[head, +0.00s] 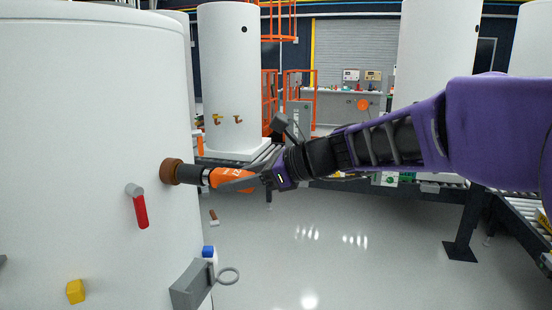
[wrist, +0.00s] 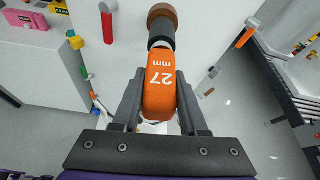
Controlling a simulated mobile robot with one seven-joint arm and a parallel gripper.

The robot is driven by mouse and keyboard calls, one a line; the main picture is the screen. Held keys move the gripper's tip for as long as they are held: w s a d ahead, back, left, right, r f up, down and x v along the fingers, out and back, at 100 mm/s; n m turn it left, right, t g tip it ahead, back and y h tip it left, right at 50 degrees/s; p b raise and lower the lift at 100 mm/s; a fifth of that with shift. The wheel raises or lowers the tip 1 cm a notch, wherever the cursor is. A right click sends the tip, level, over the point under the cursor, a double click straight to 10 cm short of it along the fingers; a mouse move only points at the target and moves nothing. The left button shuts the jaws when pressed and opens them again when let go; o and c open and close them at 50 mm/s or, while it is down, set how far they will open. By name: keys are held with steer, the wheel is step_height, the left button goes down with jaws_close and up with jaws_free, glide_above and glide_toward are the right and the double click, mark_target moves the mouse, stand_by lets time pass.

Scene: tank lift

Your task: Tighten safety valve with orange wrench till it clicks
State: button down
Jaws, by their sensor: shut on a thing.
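My gripper (head: 274,179) is shut on the orange wrench (head: 232,180), which is marked 27 mm. In the wrist view the wrench (wrist: 160,82) sits between the two fingers of my gripper (wrist: 158,105). The wrench's dark socket end (head: 194,175) points at the white tank (head: 95,120) and meets a brown round fitting (head: 171,172) on its side. The brown fitting also shows in the wrist view (wrist: 162,14). The socket covers what is under it, so I cannot tell the safety valve itself apart.
A red-handled valve (head: 141,210) is on the tank left of the fitting, and a yellow piece (head: 75,291) is lower. A grey bracket with a ring (head: 192,288) juts out below. Conveyor rollers (head: 515,210) stand at right. The floor (head: 330,240) below my arm is clear.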

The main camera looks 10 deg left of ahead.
steer(key=r+m+g+p, duration=0.1)
steer(key=p, duration=0.3)
steer(key=shift+a, duration=0.1)
steer(key=shift+f+m+g, duration=0.3)
steer(key=shift+f+m, duration=0.05)
steer(key=shift+m, duration=0.15)
steer(key=shift+f+m, duration=0.15)
steer(key=shift+m, duration=0.35)
steer(key=m+g, duration=0.2)
steer(key=shift+m+y, duration=0.4)
steer(key=m+g+y, duration=0.1)
steer(key=m+g, duration=0.1)
steer(key=m, duration=0.1)
steer(key=shift+f+m, duration=0.1)
steer(key=shift+m, duration=0.2)
steer(key=m+g+y, duration=0.1)
steer(key=m, duration=0.3)
steer(key=shift+m+g+y, duration=0.3)
steer(key=shift+g+y, duration=0.1)
